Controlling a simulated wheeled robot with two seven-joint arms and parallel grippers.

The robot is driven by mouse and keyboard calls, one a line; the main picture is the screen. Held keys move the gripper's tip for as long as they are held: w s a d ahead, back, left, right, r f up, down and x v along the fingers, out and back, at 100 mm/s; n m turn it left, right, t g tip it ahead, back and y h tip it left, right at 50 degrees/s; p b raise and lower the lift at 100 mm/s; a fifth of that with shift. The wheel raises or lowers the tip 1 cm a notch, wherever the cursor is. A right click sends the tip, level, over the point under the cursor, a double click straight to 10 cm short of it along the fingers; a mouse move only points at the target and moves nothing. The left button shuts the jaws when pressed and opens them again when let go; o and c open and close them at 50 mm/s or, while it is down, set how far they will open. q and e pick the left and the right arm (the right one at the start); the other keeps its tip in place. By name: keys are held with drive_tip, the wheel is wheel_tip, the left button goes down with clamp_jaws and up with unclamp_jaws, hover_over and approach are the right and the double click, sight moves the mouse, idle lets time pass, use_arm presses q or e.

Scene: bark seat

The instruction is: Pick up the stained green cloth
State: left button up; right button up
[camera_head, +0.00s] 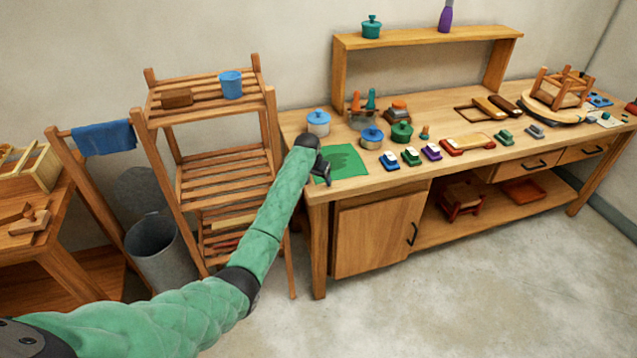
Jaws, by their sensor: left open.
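The green cloth (346,162) lies flat on the left end of the wooden workbench, with a darker stain across its middle. My left arm reaches in from the lower left. My left gripper (324,176) is open at the cloth's left edge, and its wrist hides the cloth's left part. I cannot tell whether the fingers touch the cloth. My right gripper is not in view.
Near the cloth stand a white pot with a blue lid (318,122), a blue pot (372,137) and several small brushes or blocks (411,156). A slatted wooden rack (215,155) stands close left of the bench (370,186). The floor in front is clear.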

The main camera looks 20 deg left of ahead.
use_arm(q)
clamp_jaws()
idle(0.4)
wheel_tip(320, 180, up, 12)
drive_tip(key=p, duration=0.6)
wheel_tip(320, 180, up, 27)
idle(1.2)
